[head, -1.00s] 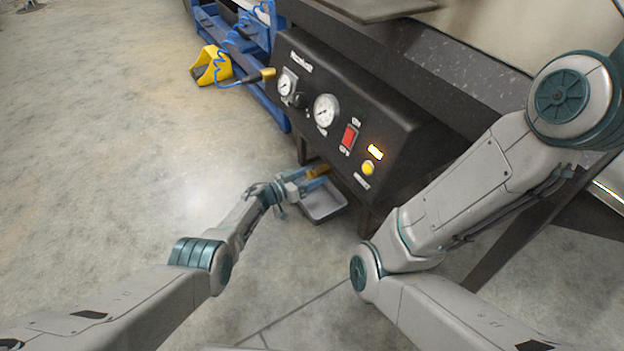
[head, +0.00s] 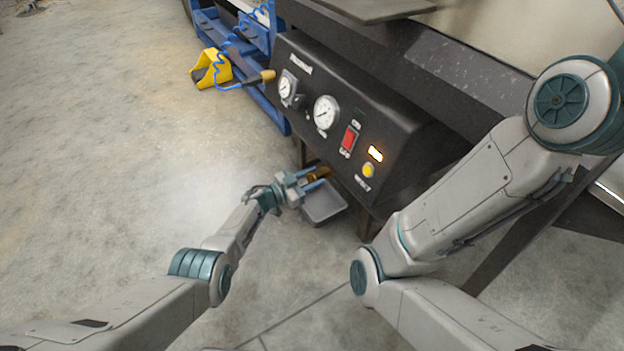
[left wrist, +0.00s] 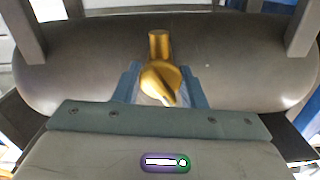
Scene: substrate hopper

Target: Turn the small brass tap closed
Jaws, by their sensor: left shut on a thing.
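The small brass tap (left wrist: 160,75) shows in the left wrist view, on the side of a dark rounded tank (left wrist: 80,60). Its stem points away and its rounded handle end lies between my gripper's blue fingers. In the head view the tap (head: 318,173) is a small gold shape below the black control panel. My left gripper (head: 312,181) is at the tap, with its fingers on either side of it. In the left wrist view the left gripper (left wrist: 160,90) is shut on the tap. My right gripper is out of view; only the right arm shows.
A grey tray (head: 324,207) lies on the floor under the tap. The black panel (head: 335,110) with gauges (head: 326,112), a red switch (head: 348,139) and a yellow button (head: 368,171) overhangs it. A yellow foot pedal (head: 210,68) stands behind. The floor to the left is clear.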

